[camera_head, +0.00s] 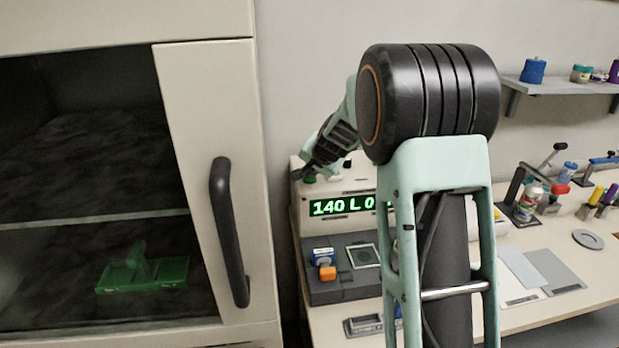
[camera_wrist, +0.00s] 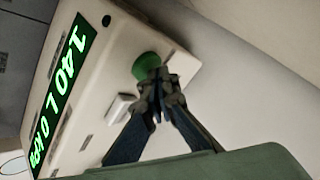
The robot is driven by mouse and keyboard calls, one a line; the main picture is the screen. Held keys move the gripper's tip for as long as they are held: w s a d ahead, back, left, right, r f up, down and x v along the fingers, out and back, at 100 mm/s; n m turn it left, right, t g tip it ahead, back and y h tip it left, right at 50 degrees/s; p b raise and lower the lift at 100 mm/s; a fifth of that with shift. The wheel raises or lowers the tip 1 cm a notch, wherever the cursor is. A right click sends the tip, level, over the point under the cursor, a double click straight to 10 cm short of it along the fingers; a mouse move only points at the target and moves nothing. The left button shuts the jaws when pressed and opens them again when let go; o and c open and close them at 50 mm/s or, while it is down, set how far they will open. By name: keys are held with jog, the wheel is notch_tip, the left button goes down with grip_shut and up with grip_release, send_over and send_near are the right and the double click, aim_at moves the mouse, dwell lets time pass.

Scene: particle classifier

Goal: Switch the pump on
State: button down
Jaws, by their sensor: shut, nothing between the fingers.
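The beige classifier unit (camera_head: 330,190) stands on the bench right of the cabinet. My gripper (camera_head: 309,171) is shut and empty, pointing down at the button. In the wrist view its fingertips (camera_wrist: 158,82) overlap the button's edge; I cannot tell whether they touch. A light rectangular switch (camera_wrist: 121,107) is beside the fingers.
A cabinet with a glass door and dark handle (camera_head: 229,232) stands close on the left, with a green object (camera_head: 145,272) inside. The unit's grey base holds a blue-white item (camera_head: 322,255) and an orange block (camera_head: 327,273). Tools and bottles crowd the bench at right.

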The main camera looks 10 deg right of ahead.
aim_at(310, 179)
jog(key=shift+f+b, duration=0.35)
jog(key=shift+f, duration=0.1)
dwell(0.5)
jog(key=shift+r+p, duration=1.1)
jog(key=shift+r, duration=0.25)
notch_tip(310, 179, up, 5)
jog(key=p, duration=0.4)
